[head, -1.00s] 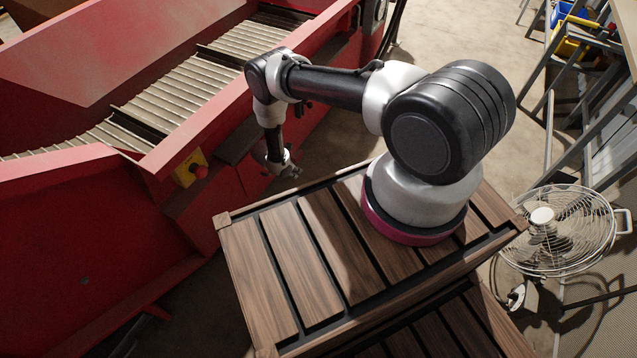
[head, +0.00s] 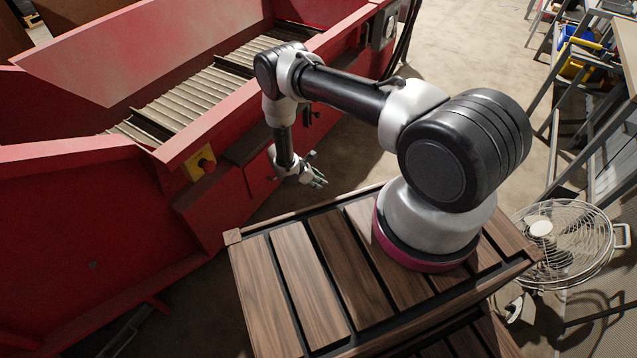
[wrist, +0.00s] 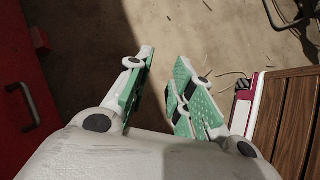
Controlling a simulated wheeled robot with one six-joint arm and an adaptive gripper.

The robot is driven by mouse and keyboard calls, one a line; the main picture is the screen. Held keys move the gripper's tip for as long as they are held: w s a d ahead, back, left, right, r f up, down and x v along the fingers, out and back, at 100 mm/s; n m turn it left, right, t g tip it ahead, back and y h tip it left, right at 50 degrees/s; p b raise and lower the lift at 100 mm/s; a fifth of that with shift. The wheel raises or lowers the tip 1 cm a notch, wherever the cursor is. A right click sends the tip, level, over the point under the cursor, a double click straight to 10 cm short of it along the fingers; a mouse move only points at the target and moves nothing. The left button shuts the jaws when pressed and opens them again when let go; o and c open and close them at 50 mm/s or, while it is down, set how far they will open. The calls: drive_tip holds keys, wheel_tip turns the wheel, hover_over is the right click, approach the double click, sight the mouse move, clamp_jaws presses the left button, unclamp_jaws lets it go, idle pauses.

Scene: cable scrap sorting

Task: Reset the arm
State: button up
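My gripper (head: 318,180) hangs at the end of my bent arm, beside the red machine and past the far-left edge of the wooden slatted top. In the wrist view, my gripper (wrist: 158,88) shows two green-padded fingers with a clear gap between them. Nothing is between the fingers; only bare floor shows below. The fingers are open and touch nothing that I can see.
The red conveyor machine (head: 80,220) with its ribbed belt (head: 205,95) stands at the left. A red stop button on a yellow box (head: 199,165) juts from its side. A wire fan (head: 565,240) stands at the right. Floor (head: 455,65) is clear behind my arm.

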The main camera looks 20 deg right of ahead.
idle(0.3)
drive_tip(key=s+d+r+m+g+h, duration=0.1)
drive_tip(key=s+d+r+m+g, duration=0.1)
drive_tip(key=s, duration=0.2)
drive_tip(key=s+d+r+m+g, duration=0.1)
drive_tip(key=s+d+r, duration=0.2)
drive_tip(key=s, duration=0.1)
drive_tip(key=s+r+m+g+y, duration=0.1)
drive_tip(key=s+r+m, duration=0.15)
drive_tip(key=r, duration=1.15)
drive_tip(key=s+r+m+y, duration=0.15)
drive_tip(key=r+m, duration=0.25)
drive_tip(key=r, duration=1)
drive_tip(key=s+r+m+g+y, duration=0.15)
drive_tip(key=r+m, duration=0.25)
drive_tip(key=r, duration=1)
drive_tip(key=s+r+m+t+y, duration=0.2)
drive_tip(key=s+r+t, duration=0.3)
drive_tip(key=s+r, duration=0.3)
drive_tip(key=s+d+r+m+t+y, duration=0.1)
drive_tip(key=s+r+t, duration=0.3)
drive_tip(key=s+r, duration=0.5)
wheel_tip(320, 180, up, 9)
drive_tip(key=shift+s+d+f+m+t+y, duration=0.15)
drive_tip(key=shift+s+f+m+t+y, duration=0.25)
drive_tip(key=shift+m, duration=0.45)
